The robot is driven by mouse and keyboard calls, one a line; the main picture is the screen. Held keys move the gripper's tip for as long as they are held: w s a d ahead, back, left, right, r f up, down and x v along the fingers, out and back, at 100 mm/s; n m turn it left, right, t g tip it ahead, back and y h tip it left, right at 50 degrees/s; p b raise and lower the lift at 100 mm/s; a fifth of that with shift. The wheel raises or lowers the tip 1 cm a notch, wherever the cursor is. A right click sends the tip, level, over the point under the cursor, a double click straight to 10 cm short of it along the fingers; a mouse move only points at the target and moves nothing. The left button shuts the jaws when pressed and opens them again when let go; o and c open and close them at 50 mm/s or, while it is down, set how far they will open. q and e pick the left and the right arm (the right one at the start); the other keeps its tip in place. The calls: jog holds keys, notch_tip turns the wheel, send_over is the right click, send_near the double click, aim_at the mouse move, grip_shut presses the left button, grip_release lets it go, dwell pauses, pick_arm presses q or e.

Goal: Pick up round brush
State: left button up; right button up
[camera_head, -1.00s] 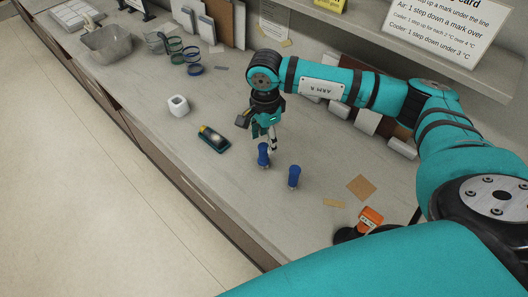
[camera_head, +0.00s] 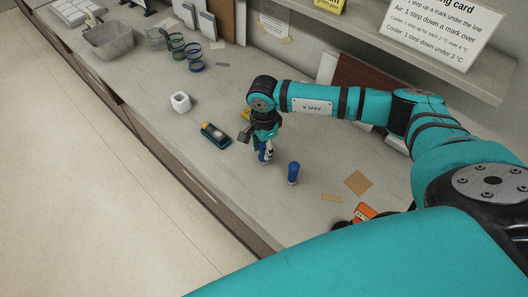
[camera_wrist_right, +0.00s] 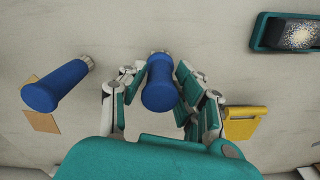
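Two blue-handled tools stand upright on the counter. Their working ends face down and are mostly hidden, so I cannot tell which is the round brush. In the right wrist view, one blue handle (camera_wrist_right: 160,88) is between the fingers of my right gripper (camera_wrist_right: 160,75). The fingers are on both sides of it with narrow gaps, and look open. In the head view this handle (camera_head: 262,157) is partly hidden by my right gripper (camera_head: 266,150), which points down. The other blue handle (camera_head: 293,172) stands free to the right, and left in the wrist view (camera_wrist_right: 56,87). My left gripper is not in view.
A tan square (camera_head: 357,182) and an orange-topped item (camera_head: 364,212) are to the right. A yellow item (camera_wrist_right: 243,122) is close to the gripper. The shelf (camera_head: 430,50) overhangs behind.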

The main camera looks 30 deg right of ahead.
grip_shut()
jog(key=shift+r, duration=0.15)
